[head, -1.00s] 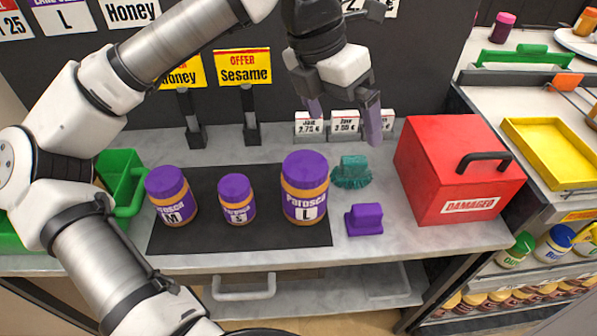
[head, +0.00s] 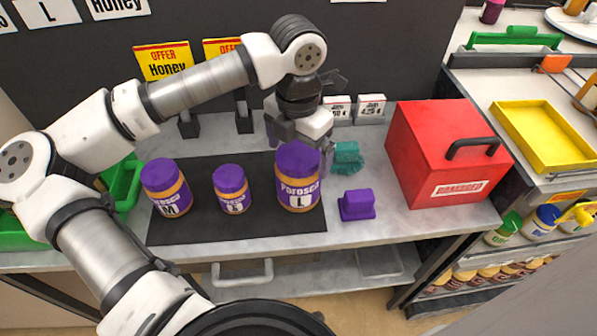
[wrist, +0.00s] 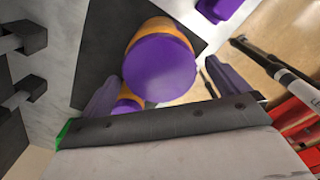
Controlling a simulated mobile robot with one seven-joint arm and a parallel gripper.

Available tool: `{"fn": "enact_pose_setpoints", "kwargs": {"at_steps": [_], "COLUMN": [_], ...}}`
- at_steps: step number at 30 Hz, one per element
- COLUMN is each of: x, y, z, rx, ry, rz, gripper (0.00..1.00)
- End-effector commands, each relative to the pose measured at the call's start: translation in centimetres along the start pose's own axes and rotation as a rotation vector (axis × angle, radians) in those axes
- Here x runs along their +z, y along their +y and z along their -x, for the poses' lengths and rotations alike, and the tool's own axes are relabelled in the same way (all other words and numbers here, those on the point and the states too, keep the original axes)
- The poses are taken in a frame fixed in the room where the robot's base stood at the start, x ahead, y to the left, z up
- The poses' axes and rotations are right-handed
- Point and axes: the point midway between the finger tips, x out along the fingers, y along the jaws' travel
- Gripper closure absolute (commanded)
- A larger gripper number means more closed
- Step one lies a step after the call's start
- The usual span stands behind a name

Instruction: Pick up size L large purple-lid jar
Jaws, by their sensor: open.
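The large purple-lid jar (head: 298,180), marked L, stands upright at the right end of the black mat (head: 258,230). My gripper (head: 299,155) is open, just behind and above this jar, with its purple fingers toward either side of the lid. In the wrist view the large jar's purple lid (wrist: 159,69) lies ahead of and between the two fingers (wrist: 168,92), not gripped. A medium jar (head: 166,187) marked M and a smaller jar (head: 231,189) stand to its left on the mat. The lower part of one finger is hidden behind the large jar.
A purple block-like item (head: 357,205) and a teal brush (head: 347,157) lie right of the large jar. A red box (head: 445,155) marked Damaged stands further right. A green bin (head: 122,186) is at the left. Price cards (head: 370,108) stand behind.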

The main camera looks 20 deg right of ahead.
Motion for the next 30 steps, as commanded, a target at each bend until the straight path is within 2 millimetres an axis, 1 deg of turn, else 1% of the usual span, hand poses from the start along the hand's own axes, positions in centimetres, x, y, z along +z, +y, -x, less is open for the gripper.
{"fn": "enact_pose_setpoints", "kwargs": {"at_steps": [2, 4, 7, 10, 15, 27, 30], "x": [0.1, 0.1, 0.1, 0.2, 0.2, 0.2, 0.2], "y": [-0.1, -0.1, -0.1, 0.0, 0.0, 0.0, 0.0], "z": [-0.8, -1.9, -2.9, -3.3, -3.4, -3.3, -3.2], "rx": [-0.005, -0.004, -0.002, -0.001, 0.0, 0.0, 0.0], "ry": [0.001, 0.0, 0.0, -0.001, -0.001, -0.001, -0.003], "rz": [-0.001, -0.001, 0.0, 0.0, 0.0, 0.0, 0.001], "gripper": [0.0, 0.0, 0.0, 0.0, 0.0, 0.52, 0.64]}}
